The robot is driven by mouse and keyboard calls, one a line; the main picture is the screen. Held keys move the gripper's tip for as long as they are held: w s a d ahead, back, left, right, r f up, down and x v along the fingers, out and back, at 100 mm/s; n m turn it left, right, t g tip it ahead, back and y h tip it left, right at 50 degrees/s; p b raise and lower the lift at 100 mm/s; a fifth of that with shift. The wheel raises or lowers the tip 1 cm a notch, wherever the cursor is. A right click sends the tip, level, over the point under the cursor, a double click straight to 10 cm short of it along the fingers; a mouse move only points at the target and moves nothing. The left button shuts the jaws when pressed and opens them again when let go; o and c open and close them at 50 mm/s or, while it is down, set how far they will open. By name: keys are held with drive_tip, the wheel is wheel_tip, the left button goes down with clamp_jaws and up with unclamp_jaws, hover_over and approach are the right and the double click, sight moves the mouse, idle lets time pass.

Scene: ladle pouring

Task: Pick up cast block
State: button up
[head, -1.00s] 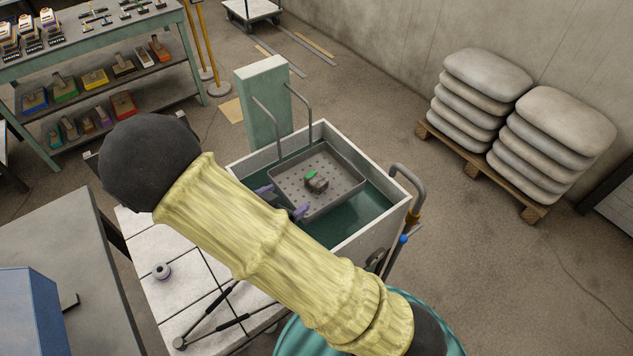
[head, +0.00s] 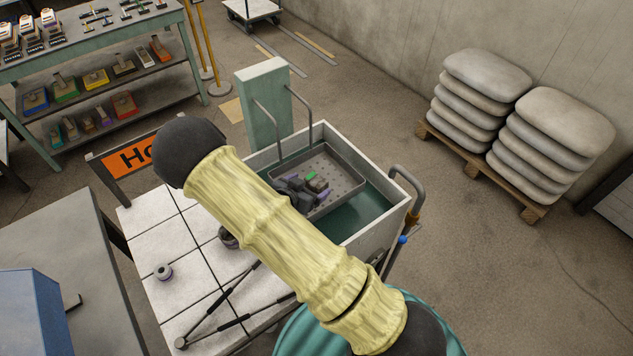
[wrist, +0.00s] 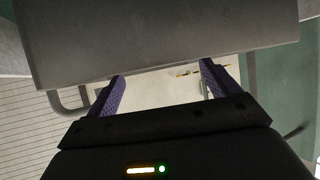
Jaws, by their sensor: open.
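The cast block (head: 317,184), small and dark grey with a green patch on top, sits on the perforated grey tray (head: 345,183) in the tank. My gripper (head: 307,185) is open, low over the tray, right beside the block. Its purple fingers show near the block's sides; whether they touch it I cannot tell. In the wrist view the two purple fingers stand apart, with my gripper (wrist: 163,88) reaching behind a broad grey surface (wrist: 160,45) that hides the fingertips. I cannot tell what that surface is.
The pale-walled tank (head: 378,228) holds dark green liquid around the tray. Upright bent handles (head: 277,130) rise at the tray's back, before a green pillar (head: 264,105). A white tiled table (head: 160,232) lies left. Sacks (head: 483,90) are stacked at the right.

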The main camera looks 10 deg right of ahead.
sight(317, 180)
drive_tip(key=shift+d, duration=0.1)
drive_tip(key=shift+p+x, duration=0.8)
drive_tip(key=shift+x, duration=1.9)
drive_tip(key=c, duration=1.3)
